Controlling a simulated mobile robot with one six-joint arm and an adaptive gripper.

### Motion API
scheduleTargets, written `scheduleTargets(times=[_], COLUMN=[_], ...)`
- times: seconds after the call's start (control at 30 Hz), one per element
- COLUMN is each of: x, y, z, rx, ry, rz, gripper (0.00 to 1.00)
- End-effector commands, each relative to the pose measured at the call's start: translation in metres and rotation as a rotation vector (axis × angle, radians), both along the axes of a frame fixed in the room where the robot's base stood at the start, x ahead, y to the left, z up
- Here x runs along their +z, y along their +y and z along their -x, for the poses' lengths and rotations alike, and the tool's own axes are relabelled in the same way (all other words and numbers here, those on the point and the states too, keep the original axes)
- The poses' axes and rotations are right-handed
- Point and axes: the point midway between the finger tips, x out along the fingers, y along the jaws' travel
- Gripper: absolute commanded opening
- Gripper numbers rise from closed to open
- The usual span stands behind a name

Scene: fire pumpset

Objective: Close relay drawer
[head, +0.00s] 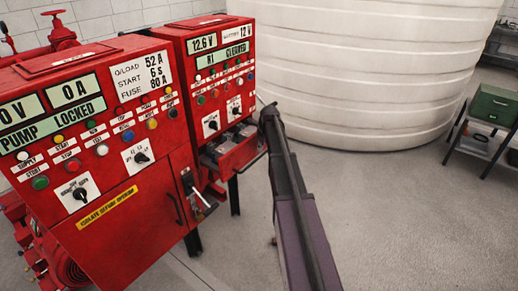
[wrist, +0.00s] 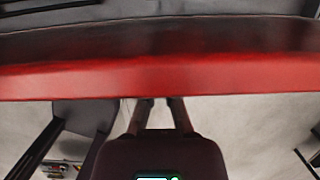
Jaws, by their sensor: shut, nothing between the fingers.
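The relay drawer (head: 238,158) juts out, open, from the lower part of the right-hand red cabinet (head: 215,65) in the head view. Dark and metallic parts show inside it. In the wrist view a long red edge, likely the drawer's front (wrist: 160,78), crosses the whole picture. My gripper (wrist: 160,101) is shut and empty, its two fingers close together at the lower edge of that red face. I cannot tell whether they touch it. In the head view my arm reaches up to the right of the drawer, and the fingertips are not clearly visible.
The left red cabinet (head: 92,130), with a lever (head: 198,195) on its side, stands close to the drawer. A large white tank (head: 365,70) stands behind. A green box (head: 492,105) sits on a stand at the right. The grey floor (head: 420,220) right of my arm is clear.

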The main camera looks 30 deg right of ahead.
Motion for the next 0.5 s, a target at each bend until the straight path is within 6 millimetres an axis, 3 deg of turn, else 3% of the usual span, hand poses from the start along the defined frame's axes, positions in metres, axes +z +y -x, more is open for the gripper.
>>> scheduleTargets(times=[0.27,0.5], x=[0.0,0.025], y=[-0.013,-0.016], z=[0.024,0.025], rx=[0.0,0.0], ry=[0.0,0.0], rz=[0.0,0.0], gripper=[0.0,0.0])
